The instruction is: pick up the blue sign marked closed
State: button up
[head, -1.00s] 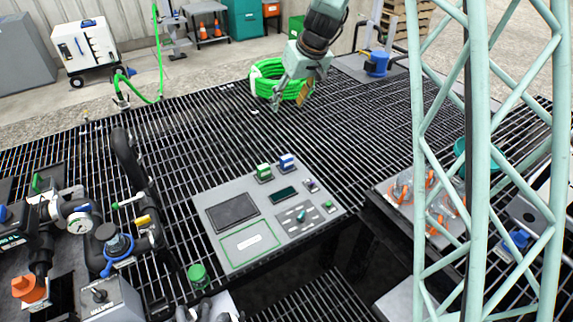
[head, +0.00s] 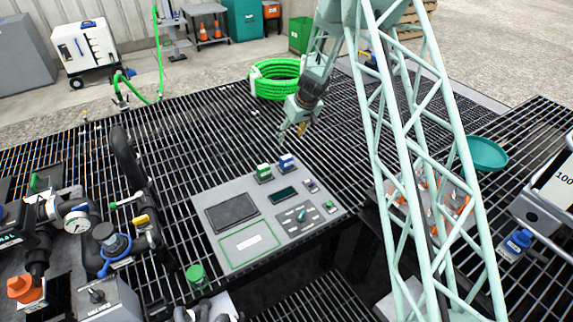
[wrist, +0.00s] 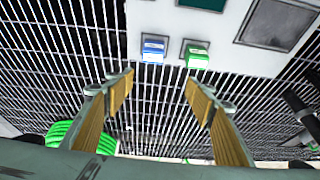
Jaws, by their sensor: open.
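The blue sign (head: 287,161) stands at the back edge of the grey control panel, in a dark square holder. It also shows in the wrist view (wrist: 153,48), just beyond and between my fingertips; its white label is too small to read. A green sign (head: 264,170) stands beside it, to its left in the head view and to its right in the wrist view (wrist: 197,58). My gripper (head: 291,137) is open and empty, above the grating just behind the blue sign. In the wrist view, its two tan-padded fingers (wrist: 158,88) are spread wide, apart from both signs.
The grey panel (head: 210,193) carries a dark screen, a green-outlined area and small controls. A green hose coil (head: 274,78) lies on the grating behind. Valves and a gauge (head: 78,225) crowd the left. A teal bowl (head: 486,153) is at right.

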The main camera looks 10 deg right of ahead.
send_near(288, 158)
jog(key=shift+s+a+r, duration=0.1)
jog(key=shift+s+r, duration=0.1)
jog(key=shift+r, duration=0.05)
dwell(0.3)
jog(key=shift+b+x, duration=0.5)
jog(key=shift+x, duration=3.8)
jog(key=shift+x, duration=2.55)
jog(key=shift+c, duration=0.2)
jog(key=c, duration=0.9)
jog(key=shift+c, duration=0.2)
